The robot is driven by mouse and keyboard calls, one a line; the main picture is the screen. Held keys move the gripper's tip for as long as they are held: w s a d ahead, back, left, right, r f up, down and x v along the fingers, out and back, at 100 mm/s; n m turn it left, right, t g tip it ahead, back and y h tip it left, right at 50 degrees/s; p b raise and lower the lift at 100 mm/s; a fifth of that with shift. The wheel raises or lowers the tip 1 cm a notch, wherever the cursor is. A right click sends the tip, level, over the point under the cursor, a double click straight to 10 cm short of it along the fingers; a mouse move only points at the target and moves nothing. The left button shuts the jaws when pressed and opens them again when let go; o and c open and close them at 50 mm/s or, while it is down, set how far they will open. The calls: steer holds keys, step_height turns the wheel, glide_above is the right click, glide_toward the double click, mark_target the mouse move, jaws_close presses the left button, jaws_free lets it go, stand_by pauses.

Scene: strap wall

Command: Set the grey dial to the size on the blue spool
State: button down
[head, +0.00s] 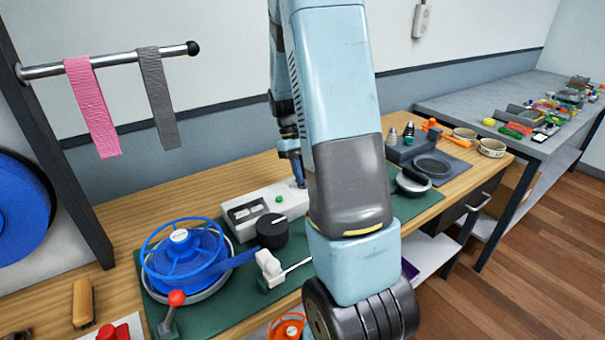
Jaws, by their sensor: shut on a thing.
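The blue spool (183,272) sits on a round grey base on the green mat. Its top has a small white hub label (179,235), too small to read. The dark grey dial (272,231) stands right of the spool, with a light mark on its top; any size markings around it are too small to read. My gripper (300,182) is partly hidden behind my arm. Its narrow dark blue end points down at the right end of the white box (254,206), beyond the dial. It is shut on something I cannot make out.
A red-knobbed lever (176,299) stands in front. A pink strap (93,108) and a grey strap (158,98) hang from a rail. My arm hides the bench's middle.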

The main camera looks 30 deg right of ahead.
steer(key=c, duration=1.2)
jaws_free()
steer(key=shift+o, duration=0.2)
steer(key=v, duration=1.3)
steer(key=shift+w+r, duration=0.15)
steer(key=shift+r, duration=0.15)
steer(key=s+a+r+t, duration=0.4)
steer(key=s+a, duration=0.3)
steer(key=s, duration=0.4)
steer(key=s+a+r+t, duration=0.5)
steer(key=s+a, duration=0.3)
steer(key=s, duration=0.4)
steer(key=shift+s+a+r+t, duration=0.2)
steer(key=shift+a+r+t, duration=0.1)
steer(key=shift+t, duration=0.3)
